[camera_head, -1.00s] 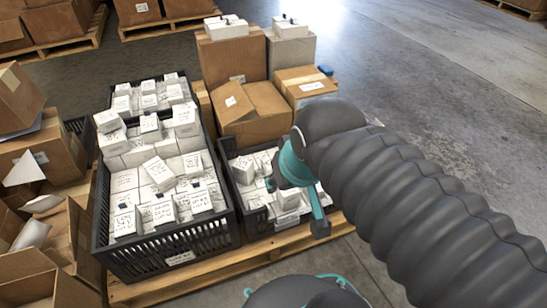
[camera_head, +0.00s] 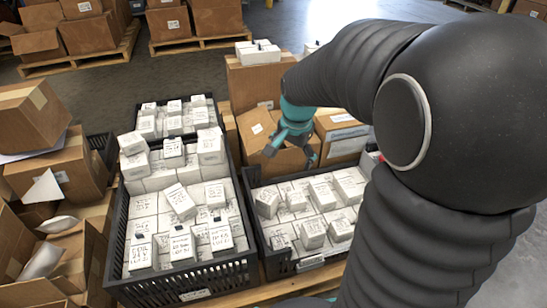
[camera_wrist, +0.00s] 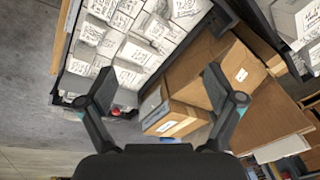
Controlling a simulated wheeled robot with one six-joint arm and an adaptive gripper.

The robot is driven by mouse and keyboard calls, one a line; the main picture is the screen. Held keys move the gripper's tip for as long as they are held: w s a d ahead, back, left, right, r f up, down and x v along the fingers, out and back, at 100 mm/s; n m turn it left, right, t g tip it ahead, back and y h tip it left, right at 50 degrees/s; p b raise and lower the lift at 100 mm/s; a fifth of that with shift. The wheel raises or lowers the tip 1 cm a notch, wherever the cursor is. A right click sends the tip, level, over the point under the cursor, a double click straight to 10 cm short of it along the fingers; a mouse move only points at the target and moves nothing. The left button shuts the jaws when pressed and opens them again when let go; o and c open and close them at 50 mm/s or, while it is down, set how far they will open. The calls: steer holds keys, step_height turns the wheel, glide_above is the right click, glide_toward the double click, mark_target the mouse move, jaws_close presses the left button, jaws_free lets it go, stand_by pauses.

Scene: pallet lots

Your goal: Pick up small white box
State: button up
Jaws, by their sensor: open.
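Several small white boxes with handwritten labels, one of them here (camera_head: 320,194), lie in the right black crate (camera_head: 257,243). More small white boxes (camera_head: 179,201) fill the larger left black crate (camera_head: 183,270), some stacked on top of others. My gripper (camera_head: 292,160) is open and empty, above the brown cartons behind the right crate. In the wrist view my open gripper (camera_wrist: 160,85) has its fingers spread wide, with a brown carton (camera_wrist: 190,75) below and white boxes (camera_wrist: 130,45) at the upper left. My arm hides part of the right crate's right side.
Brown cartons (camera_head: 262,95) stand behind the right crate, one with white boxes on top. Open cartons (camera_head: 50,245) crowd the left. A wooden pallet (camera_head: 235,298) lies under the crates. Bare floor shows at the back.

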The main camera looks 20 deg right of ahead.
steer(key=w+d+f+m+g, duration=0.1)
steer(key=w+d+f+m, duration=0.25)
steer(key=w+f, duration=0.35)
steer(key=m+g, duration=0.1)
steer(key=m, duration=0.3)
glide_above(296, 197)
step_height(296, 197, down, 9)
steer(key=f, duration=0.6)
steer(key=f+b, duration=0.1)
steer(key=f, duration=0.2)
steer(key=shift+w+f, duration=0.15)
steer(key=shift+w, duration=0.15)
steer(key=shift+s+f+b, duration=0.2)
steer(key=shift+f+b, duration=0.35)
steer(key=shift+f, duration=2.35)
steer(key=c, duration=1.3)
